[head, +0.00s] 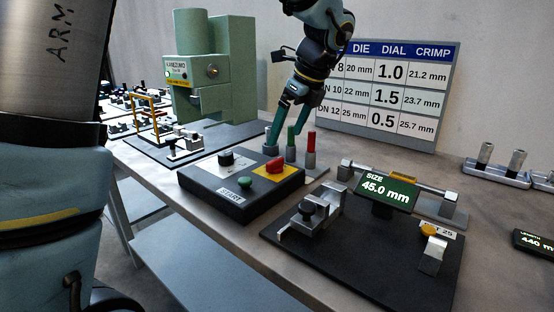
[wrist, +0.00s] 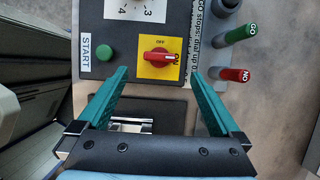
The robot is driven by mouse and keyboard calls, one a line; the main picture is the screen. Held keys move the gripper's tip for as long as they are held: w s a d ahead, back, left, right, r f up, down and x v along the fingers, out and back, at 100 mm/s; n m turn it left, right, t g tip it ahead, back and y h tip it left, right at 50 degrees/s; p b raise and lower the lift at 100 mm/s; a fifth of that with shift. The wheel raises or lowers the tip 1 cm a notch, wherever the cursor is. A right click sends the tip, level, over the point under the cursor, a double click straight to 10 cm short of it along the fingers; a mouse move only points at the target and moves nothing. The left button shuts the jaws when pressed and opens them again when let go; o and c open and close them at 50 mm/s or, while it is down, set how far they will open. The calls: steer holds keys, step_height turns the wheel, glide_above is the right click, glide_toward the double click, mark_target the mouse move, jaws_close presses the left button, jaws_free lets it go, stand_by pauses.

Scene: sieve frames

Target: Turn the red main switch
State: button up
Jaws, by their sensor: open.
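The red main switch (head: 276,166) is a rotary handle on a yellow plate, on top of a dark control box (head: 228,205). In the wrist view the red switch (wrist: 160,58) lies crosswise, with a white mark at its right end and "OFF" printed above it. My gripper (wrist: 161,72) is open and empty. Its teal fingertips are to the left and right of the switch in that view, apart from it. In the head view my gripper (head: 285,130) points down and appears behind the box; its fingertips overlap the pegs there.
The box also carries a green START button (head: 244,183) and a black dial (head: 226,158). Green (wrist: 240,33) and red (wrist: 229,74) pegs stand beside the box. A measuring fixture (head: 385,250) stands at right, a green press (head: 203,65) behind left.

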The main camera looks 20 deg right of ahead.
mark_target(275, 160)
steer(key=x, duration=0.8)
steer(key=shift+f, duration=0.1)
steer(key=shift+p, duration=0.3)
steer(key=c, duration=1.3)
